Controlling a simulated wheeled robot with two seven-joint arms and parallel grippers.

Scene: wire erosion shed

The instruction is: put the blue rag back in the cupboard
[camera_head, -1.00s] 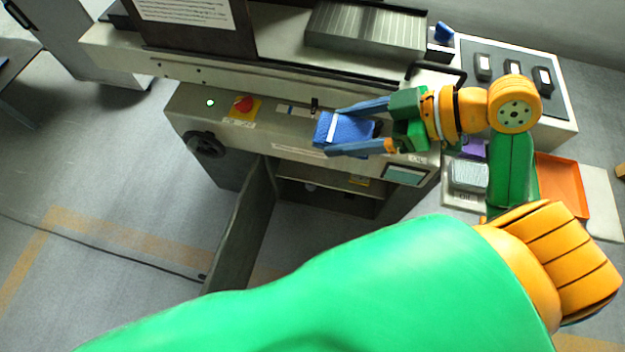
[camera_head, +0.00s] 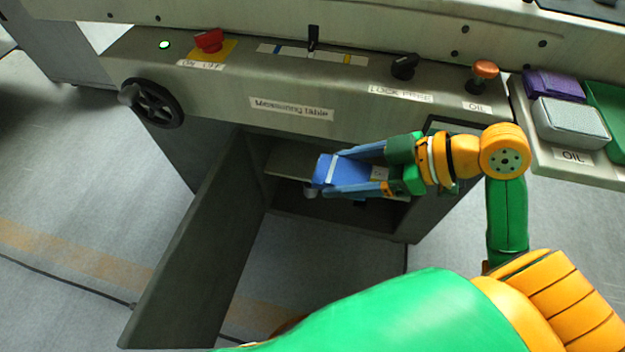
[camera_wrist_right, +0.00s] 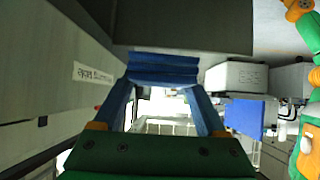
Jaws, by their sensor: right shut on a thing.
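The blue rag (camera_head: 325,170) is a folded block with a pale stripe, gripped between the fingertips of my right gripper (camera_head: 338,173). It also shows in the right wrist view (camera_wrist_right: 163,68), spanning the two blue fingers. The cupboard (camera_head: 285,205) is the dark opening under the machine's front panel. Its door (camera_head: 195,245) stands open, swung out toward me at the left. In the head view the rag and gripper overlap the cupboard's opening; whether the rag is inside or in front of it, I cannot tell. My left gripper is not in view.
A shelf (camera_head: 290,160) shows inside the cupboard, with a small pale item (camera_head: 310,190) below the rag. Above are a handwheel (camera_head: 152,103), a red knob (camera_head: 209,40) and an orange-topped knob (camera_head: 483,75). A purple block (camera_head: 553,85) and a grey block (camera_head: 570,122) lie at the right.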

